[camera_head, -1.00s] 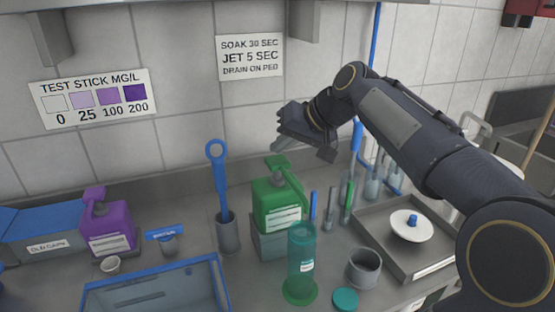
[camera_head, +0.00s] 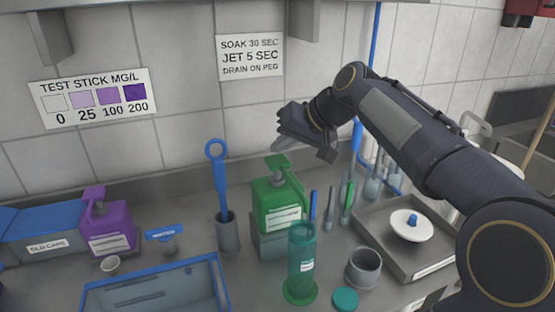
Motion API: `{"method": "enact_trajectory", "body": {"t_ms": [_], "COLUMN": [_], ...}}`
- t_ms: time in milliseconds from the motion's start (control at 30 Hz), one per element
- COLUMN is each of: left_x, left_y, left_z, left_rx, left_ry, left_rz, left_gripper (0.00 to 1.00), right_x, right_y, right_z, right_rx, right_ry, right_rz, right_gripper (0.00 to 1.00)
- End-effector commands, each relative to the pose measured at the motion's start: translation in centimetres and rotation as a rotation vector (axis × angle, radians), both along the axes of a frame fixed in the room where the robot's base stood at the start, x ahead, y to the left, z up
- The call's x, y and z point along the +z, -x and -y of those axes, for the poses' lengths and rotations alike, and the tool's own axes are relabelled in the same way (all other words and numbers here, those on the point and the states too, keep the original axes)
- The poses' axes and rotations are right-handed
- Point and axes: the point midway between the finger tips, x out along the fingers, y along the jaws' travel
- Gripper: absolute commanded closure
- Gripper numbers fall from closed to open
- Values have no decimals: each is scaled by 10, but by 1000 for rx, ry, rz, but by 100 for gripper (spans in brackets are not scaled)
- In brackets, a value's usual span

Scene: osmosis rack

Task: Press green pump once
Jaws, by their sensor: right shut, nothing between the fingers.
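The green pump bottle (camera_head: 277,208) stands upright on a grey block (camera_head: 268,244) at the middle of the counter, with a white label on its front. Its green pump head (camera_head: 277,165) is at the top, with a spout sloping down to the right. My right gripper (camera_head: 280,146) is just above the pump head, coming in from the right with its fingers shut and empty. I cannot tell whether the fingertips touch the pump head. My left gripper is not in view.
A purple pump bottle (camera_head: 107,226) stands at the left. A clear teal cylinder (camera_head: 301,262) stands in front of the green bottle, beside a grey cup (camera_head: 364,267). A blue-handled tool stands in a grey holder (camera_head: 228,233). A tray (camera_head: 435,265) lies at right.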

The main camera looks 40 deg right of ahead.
Motion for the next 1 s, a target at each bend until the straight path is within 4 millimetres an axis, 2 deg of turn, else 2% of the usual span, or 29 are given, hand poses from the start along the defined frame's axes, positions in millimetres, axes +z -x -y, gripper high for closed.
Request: {"method": "enact_trajectory", "body": {"t_ms": [167,1000], "left_x": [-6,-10], "left_y": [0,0], "left_z": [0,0], "left_rx": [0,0], "left_ry": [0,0], "left_rz": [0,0], "left_gripper": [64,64], "right_x": [-7,-13], "right_y": [0,0], "right_z": [0,0], "right_rx": [1,1], "right_ry": [1,1], "right_rz": [0,0], "right_gripper": [100,100]}}
